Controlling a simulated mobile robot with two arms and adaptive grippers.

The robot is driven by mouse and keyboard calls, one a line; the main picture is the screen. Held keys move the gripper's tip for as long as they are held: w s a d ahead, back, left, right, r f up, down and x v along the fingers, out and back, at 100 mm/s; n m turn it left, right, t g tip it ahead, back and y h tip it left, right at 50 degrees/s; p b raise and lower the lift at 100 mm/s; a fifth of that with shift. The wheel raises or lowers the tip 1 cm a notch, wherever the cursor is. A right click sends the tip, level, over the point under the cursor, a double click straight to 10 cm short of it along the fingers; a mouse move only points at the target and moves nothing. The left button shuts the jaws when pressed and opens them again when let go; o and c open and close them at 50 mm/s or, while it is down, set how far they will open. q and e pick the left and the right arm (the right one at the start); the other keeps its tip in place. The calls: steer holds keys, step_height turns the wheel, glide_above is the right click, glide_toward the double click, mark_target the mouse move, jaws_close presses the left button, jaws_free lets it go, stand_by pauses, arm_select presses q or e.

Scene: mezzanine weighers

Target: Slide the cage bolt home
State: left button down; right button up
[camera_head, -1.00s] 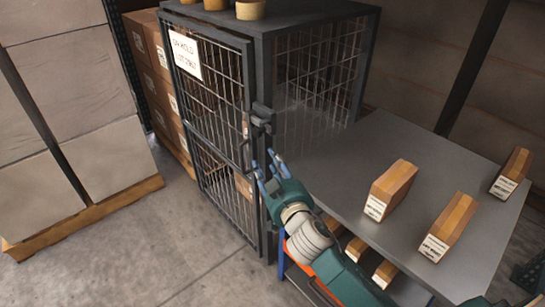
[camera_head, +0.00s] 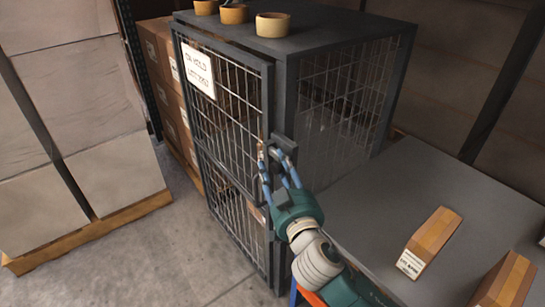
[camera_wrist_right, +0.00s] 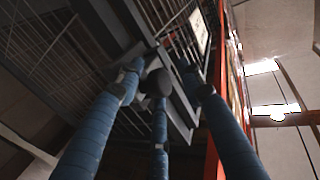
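The cage (camera_head: 345,45) is a dark frame with wire mesh. Its mesh door (camera_head: 222,110) carries a white hold sign (camera_head: 198,70) and stands at or close to the frame; I cannot tell if it is flush. The dark bolt housing (camera_head: 284,143) is at the door's right edge, about mid-height. My right gripper (camera_head: 274,160) is at the bolt, with its blue fingers spread. In the right wrist view a dark round knob (camera_wrist_right: 158,82) shows between the open fingers; contact is unclear. How far the bolt is drawn is hidden. My left gripper is out of view.
A grey table (camera_head: 385,185) stands right of the cage, bearing cartons (camera_head: 430,240). Several tan round pots (camera_head: 272,25) sit on the cage top. Stacked boxes (camera_head: 160,60) and a wrapped pallet load (camera_head: 80,120) stand left. The floor before the door (camera_head: 175,250) is clear.

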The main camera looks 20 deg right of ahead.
steer(key=shift+w, duration=0.1)
jaws_close()
steer(key=shift+w+r, duration=0.1)
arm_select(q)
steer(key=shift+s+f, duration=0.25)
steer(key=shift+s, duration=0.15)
arm_select(e)
steer(key=w, duration=0.1)
steer(key=w+a, duration=0.1)
steer(key=w, duration=0.2)
steer(key=shift+a+r, duration=0.25)
steer(key=shift+r, duration=0.1)
steer(key=shift+c, duration=0.7)
jaws_free()
steer(key=shift+w, duration=0.1)
steer(key=shift+o, duration=0.7)
steer(key=shift+w+a+f, duration=0.15)
steer(key=shift+f, duration=0.05)
